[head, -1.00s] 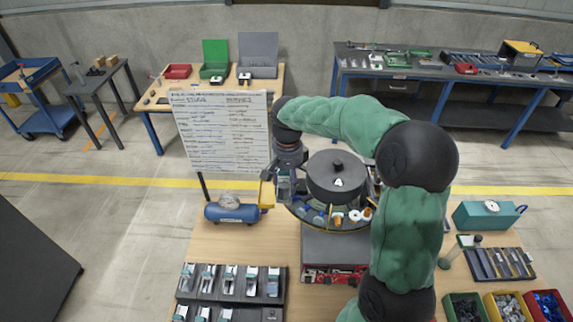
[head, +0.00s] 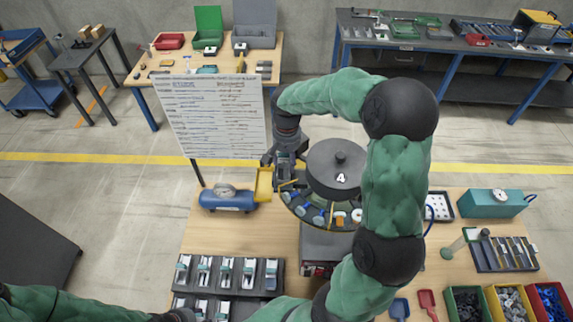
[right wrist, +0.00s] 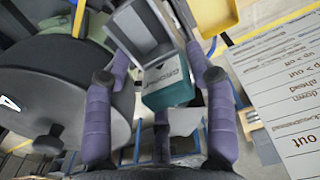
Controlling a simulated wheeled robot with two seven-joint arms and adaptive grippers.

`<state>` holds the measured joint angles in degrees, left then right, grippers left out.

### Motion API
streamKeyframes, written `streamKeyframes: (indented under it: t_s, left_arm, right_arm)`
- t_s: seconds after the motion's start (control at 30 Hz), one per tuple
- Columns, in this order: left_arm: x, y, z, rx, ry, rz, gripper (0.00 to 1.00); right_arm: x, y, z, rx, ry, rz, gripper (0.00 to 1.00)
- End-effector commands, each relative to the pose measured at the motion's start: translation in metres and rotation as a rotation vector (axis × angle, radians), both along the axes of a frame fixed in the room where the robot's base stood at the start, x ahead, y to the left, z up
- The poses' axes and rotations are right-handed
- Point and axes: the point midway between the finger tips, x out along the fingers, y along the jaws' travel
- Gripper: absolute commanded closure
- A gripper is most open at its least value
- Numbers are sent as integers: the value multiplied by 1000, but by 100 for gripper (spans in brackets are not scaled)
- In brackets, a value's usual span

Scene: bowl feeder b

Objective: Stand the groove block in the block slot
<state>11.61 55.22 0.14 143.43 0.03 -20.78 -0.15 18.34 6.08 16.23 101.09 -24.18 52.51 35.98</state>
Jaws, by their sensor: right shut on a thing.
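My right gripper (head: 284,172) is at the left rim of the bowl feeder (head: 335,168). The block is tilted in that view. In the head view it is small and partly hidden by the gripper. A black rack (head: 285,292) at the front left holds several grey and teal pieces; I cannot tell whether the block slot is there. My left arm enters at the bottom left, its gripper out of frame.
A whiteboard (head: 215,118) stands just left of the right gripper. A yellow chute (head: 263,186) and a blue tank (head: 228,199) are beside the feeder. Coloured bins (head: 508,304) and a tool rack (head: 503,254) are at right. Bare table lies between the tank and the black rack.

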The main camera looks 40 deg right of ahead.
Motion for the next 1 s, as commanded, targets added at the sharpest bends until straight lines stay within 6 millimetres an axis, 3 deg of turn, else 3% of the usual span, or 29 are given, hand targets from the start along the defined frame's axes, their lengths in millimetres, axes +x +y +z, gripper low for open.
streamKeyframes:
  t_s: [0.23, 0.63, 0.67, 0.7, 0.73, 1.0]
  left_arm:
    - [0, 0, 3, 0, 0, 0, 60]
    - [0, 0, -2, 0, 0, 0, 60]
    - [0, 0, -1, 0, 0, 0, 60]
    - [0, 0, 0, 0, 0, 0, 60]
    - [0, 0, 0, 0, 0, 0, 60]
    - [0, 0, 0, 0, 0, 0, 60]
  right_arm:
    - [-1, 0, -30, 1, 2, 1, 87]
    - [0, 0, -36, 0, 0, 1, 87]
    - [0, 0, -35, 1, 1, 1, 36]
    - [0, 0, -35, 1, 1, 1, 25]
    - [0, 0, -35, 1, 1, 1, 21]
    - [0, 0, -35, 1, 1, 1, 21]
